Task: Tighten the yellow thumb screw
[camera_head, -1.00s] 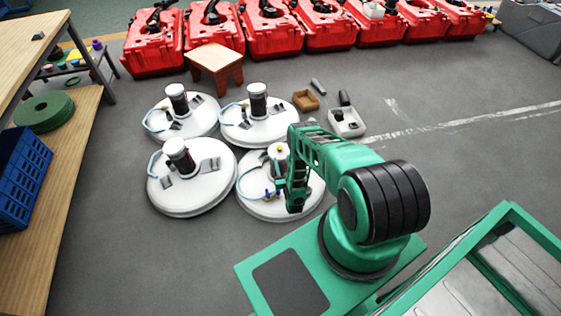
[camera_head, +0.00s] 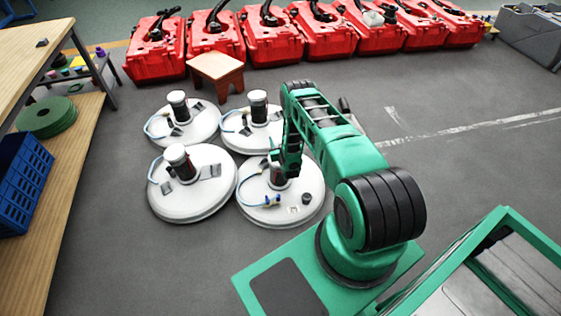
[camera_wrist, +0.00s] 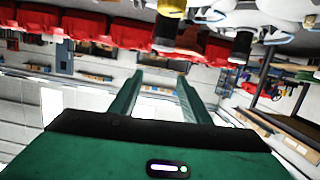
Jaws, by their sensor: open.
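The yellow thumb screw (camera_wrist: 172,7) shows at the top edge of the wrist view, joined to a dark part (camera_wrist: 165,38). In the head view my gripper hides it. The near right white round tank (camera_head: 298,212) has an upright motor post, mostly covered by my gripper (camera_head: 290,170). My gripper points down at this post. In the wrist view my two green fingers (camera_wrist: 158,78) stand apart with nothing between them, and the yellow screw lies beyond the fingertips, not between them. Contact with the post cannot be told.
Three similar white tanks stand close by, at near left (camera_head: 205,200), back left (camera_head: 190,133) and back middle (camera_head: 235,138). A wooden stool (camera_head: 216,68) and a row of red cases (camera_head: 275,42) stand behind. A wooden bench (camera_head: 65,170) is at left.

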